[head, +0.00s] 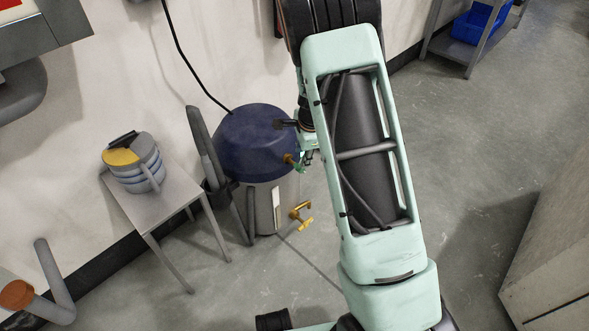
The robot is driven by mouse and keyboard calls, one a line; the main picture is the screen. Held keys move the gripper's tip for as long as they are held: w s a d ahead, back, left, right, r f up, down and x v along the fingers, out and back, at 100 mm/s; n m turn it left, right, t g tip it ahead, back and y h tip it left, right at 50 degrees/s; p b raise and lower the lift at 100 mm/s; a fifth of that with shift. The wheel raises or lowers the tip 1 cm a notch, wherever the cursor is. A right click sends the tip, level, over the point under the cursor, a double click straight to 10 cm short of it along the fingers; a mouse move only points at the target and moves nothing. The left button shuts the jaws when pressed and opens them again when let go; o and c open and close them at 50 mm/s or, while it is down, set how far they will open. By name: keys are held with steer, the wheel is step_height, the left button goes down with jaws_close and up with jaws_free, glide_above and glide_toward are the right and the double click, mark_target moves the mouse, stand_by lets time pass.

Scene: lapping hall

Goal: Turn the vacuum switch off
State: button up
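The vacuum is a drum with a dark blue domed lid (257,140) and a grey metal body (266,208). It stands on the floor by the wall, left of my arm. My gripper (297,144) is at the right side of the lid, partly hidden behind my arm link. It is small in view, so whether its fingers are open or shut is unclear. A small orange-brown part shows beside it at the lid's edge. I cannot make out the vacuum switch or its position; the gripper and arm cover that side. A brass fitting (302,215) sticks out low on the body.
A grey hose (204,145) runs down the vacuum's left side, and a black cable (186,60) hangs to the lid. A pale cabinet (555,250) stands right; the floor between is clear.

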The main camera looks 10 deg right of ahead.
steer(key=b+x, duration=0.3)
steer(key=x, duration=0.7)
jaws_close()
